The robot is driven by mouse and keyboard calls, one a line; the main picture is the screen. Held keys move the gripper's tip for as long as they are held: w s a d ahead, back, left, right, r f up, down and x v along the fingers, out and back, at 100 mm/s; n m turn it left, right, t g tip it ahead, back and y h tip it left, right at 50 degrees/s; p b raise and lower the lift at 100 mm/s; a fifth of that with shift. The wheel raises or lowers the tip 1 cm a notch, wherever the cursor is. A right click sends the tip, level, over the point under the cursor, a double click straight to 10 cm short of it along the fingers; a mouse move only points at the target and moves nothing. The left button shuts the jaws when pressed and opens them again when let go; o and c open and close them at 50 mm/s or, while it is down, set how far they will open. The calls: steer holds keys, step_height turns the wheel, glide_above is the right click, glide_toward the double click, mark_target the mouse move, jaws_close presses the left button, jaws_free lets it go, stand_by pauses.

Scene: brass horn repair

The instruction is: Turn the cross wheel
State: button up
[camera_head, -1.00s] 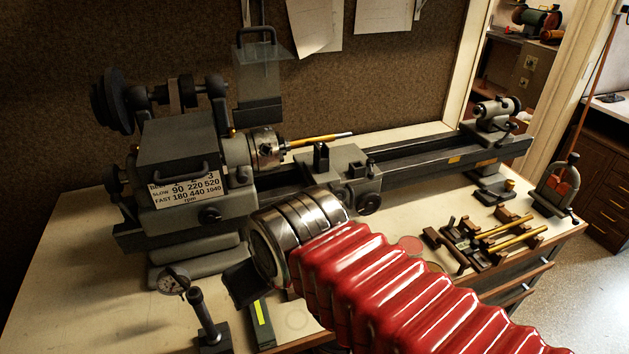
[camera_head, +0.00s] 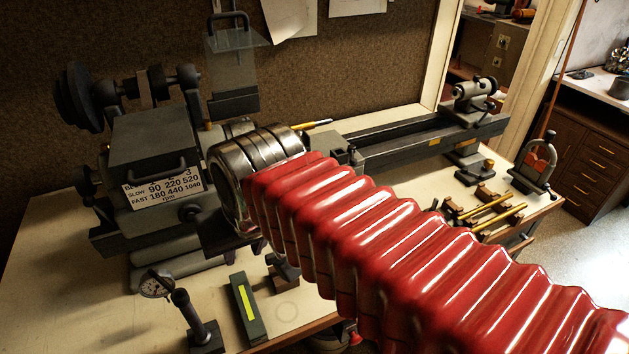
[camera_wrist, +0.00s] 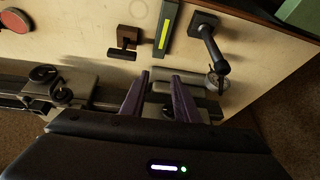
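The cross wheel appears to be one of the dark round handwheels (camera_wrist: 45,74) on the lathe carriage (camera_wrist: 80,85), at the left of the wrist view. A second dark round part sits just below it, and I cannot tell for certain which one is the cross wheel. In the head view my arm hides most of the carriage and its wheels. My gripper (camera_wrist: 160,76) has two purple fingers, apart with nothing between them. It is over the lathe's front side, well to the right of the handwheels in the wrist view. In the head view its fingers are mostly hidden behind the wrist.
The lathe headstock (camera_head: 155,150) stands left of my wrist, with the bed (camera_head: 400,150) running right. On the bench in front are a dial gauge stand (camera_head: 190,315) and a green block with a yellow strip (camera_head: 246,308). Brass rods (camera_head: 490,212) lie on the right.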

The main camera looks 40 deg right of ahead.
steer(key=w+d+r+m+g, duration=0.1)
steer(key=w+d+r+m, duration=0.2)
steer(key=d+m, duration=0.3)
steer(key=w+d+r+m+g, duration=0.2)
steer(key=d+m, duration=0.4)
steer(key=d, duration=0.3)
steer(key=w+d+r+m+g, duration=0.2)
steer(key=w+d+r+m, duration=0.1)
steer(key=d+m, duration=0.3)
steer(key=shift+w+d+r+m, duration=0.4)
steer(key=shift+d+r, duration=0.45)
steer(key=shift+d, duration=0.35)
steer(key=shift+f, duration=0.15)
step_height(320, 180, down, 14)
steer(key=shift+r, duration=0.25)
steer(key=shift+c, duration=0.3)
jaws_close()
